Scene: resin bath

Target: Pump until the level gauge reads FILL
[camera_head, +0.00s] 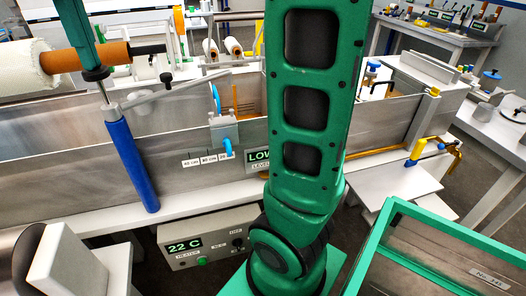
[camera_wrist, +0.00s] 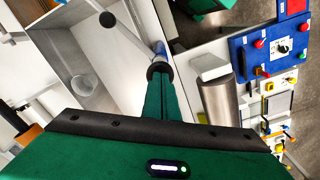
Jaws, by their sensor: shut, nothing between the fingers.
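The level gauge (camera_head: 258,157) reads LOW on a small display at the front of the grey metal bath (camera_head: 190,172), partly hidden by my arm. A blue upright cylinder (camera_head: 130,165) with a thin metal rod, seemingly the pump, stands at the bath's front wall. My gripper (camera_head: 95,74) comes down from the upper left, shut and empty, its tip at the black top of the rod. In the wrist view, the shut fingers (camera_wrist: 158,75) end at a black piece just before the blue cylinder (camera_wrist: 161,48). Whether they touch it, I cannot tell.
A white roll (camera_head: 22,72) on an orange core lies just left of my gripper. A heater box (camera_head: 208,238) reads 22 C below the bath. A green-framed bin (camera_head: 450,245) stands at right. A blue control panel (camera_wrist: 270,50) shows in the wrist view.

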